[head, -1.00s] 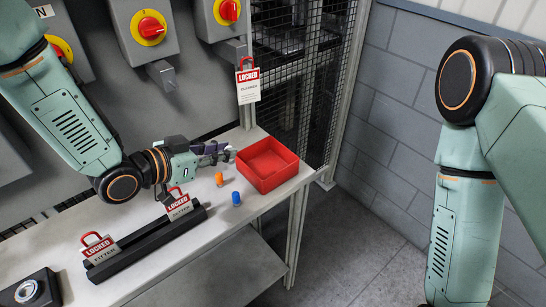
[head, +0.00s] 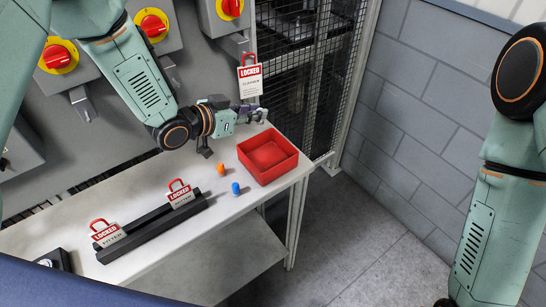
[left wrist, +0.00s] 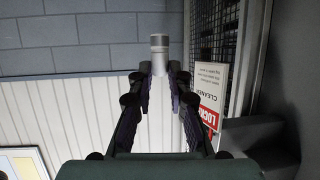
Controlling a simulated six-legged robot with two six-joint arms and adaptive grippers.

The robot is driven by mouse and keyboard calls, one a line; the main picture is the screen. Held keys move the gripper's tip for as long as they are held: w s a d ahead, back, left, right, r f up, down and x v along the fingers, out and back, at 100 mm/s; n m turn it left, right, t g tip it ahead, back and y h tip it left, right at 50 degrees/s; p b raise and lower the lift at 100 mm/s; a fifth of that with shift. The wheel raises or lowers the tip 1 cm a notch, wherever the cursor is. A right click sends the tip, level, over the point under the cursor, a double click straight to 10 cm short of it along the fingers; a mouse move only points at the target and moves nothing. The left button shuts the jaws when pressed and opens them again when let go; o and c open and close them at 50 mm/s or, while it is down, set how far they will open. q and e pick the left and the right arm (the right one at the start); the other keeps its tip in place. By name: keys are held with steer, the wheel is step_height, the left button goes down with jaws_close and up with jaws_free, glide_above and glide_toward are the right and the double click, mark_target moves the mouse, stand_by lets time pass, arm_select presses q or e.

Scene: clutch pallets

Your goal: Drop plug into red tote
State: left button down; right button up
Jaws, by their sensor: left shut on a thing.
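My left gripper (head: 244,114) is shut on a pale grey cylindrical plug (left wrist: 159,62), which sticks out beyond the fingertips in the left wrist view. In the head view the gripper is above the bench, by the back corner of the red tote (head: 281,174), and the held plug is small and hard to make out. The tote is an open square box at the right end of the bench, with nothing visible inside. My right arm comes in at the right, but its gripper is outside the picture.
An orange piece (head: 220,169) and a blue piece (head: 236,188) stand on the bench (head: 172,231) left of the tote. A black rail (head: 150,230) bears red LOCKED tags. A CLEANER tag (head: 250,82) hangs on the cabinet behind the gripper. The mesh fence stands behind the tote.

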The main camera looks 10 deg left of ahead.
arm_select(q)
step_height(320, 180, down, 6)
steer(key=b, duration=0.4)
steer(key=shift+r, duration=0.25)
steer(key=c, duration=1.3)
jaws_free()
steer(key=shift+s+a+r, duration=0.15)
steer(key=shift+s, duration=0.05)
steer(key=shift+o, duration=0.6)
steer(key=shift+w, duration=0.1)
steer(key=shift+w, duration=0.1)
step_height(320, 180, up, 10)
